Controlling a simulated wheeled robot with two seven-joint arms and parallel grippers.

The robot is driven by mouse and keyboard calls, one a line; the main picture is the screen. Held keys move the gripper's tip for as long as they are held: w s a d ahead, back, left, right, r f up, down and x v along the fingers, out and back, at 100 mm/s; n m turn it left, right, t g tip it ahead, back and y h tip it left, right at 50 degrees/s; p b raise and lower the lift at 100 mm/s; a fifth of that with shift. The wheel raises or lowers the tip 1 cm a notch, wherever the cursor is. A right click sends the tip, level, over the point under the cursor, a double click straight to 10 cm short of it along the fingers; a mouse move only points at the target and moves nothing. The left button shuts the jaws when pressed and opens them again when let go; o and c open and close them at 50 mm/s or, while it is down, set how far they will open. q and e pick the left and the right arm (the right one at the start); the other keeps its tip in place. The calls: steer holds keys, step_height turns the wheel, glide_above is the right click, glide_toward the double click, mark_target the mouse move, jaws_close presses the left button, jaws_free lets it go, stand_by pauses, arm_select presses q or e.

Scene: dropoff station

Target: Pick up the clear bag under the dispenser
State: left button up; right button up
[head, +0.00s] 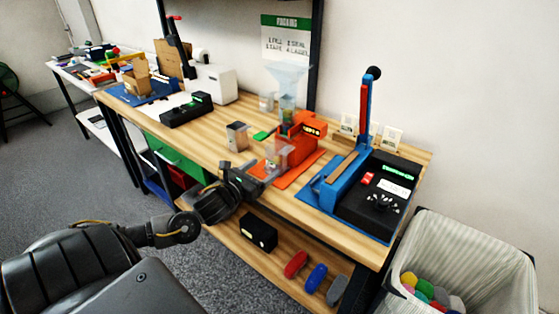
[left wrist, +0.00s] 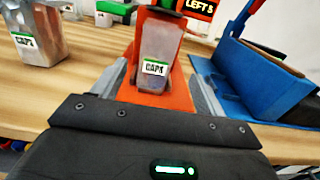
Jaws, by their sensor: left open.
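The clear bag (head: 278,156) stands upright on the orange base of the dispenser (head: 303,130), below its clear funnel. It also shows in the left wrist view (left wrist: 158,52), with a green-and-white label reading roughly "CAPS". My left gripper (head: 262,172) is open at the front edge of the orange base, low over the bench. In the left wrist view its two grey fingers (left wrist: 158,82) point at the bag, one on each side. I cannot tell whether either finger touches it. My right gripper is not in view.
A second labelled clear bag (head: 237,137) stands left of the dispenser, also in the left wrist view (left wrist: 38,38). A blue sealer (head: 340,180) with a tall lever stands close on the right. A black device (head: 187,110) sits left. A bin (head: 470,250) stands at the right.

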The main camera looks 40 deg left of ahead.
mark_target(271, 162)
arm_select(q)
steer(key=shift+w+a, duration=0.15)
steer(key=shift+w, duration=1.45)
steer(key=shift+w+r+p, duration=0.1)
steer(key=shift+w+p, duration=0.25)
steer(key=shift+p, duration=0.05)
steer(key=w, duration=0.2)
steer(key=w+p, duration=0.1)
steer(key=shift+w+a, duration=0.2)
steer(key=shift+w, duration=0.55)
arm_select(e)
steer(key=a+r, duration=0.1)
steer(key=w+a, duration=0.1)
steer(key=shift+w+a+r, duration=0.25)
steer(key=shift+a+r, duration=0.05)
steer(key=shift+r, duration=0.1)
arm_select(q)
steer(key=c, duration=1)
steer(key=shift+c, duration=0.2)
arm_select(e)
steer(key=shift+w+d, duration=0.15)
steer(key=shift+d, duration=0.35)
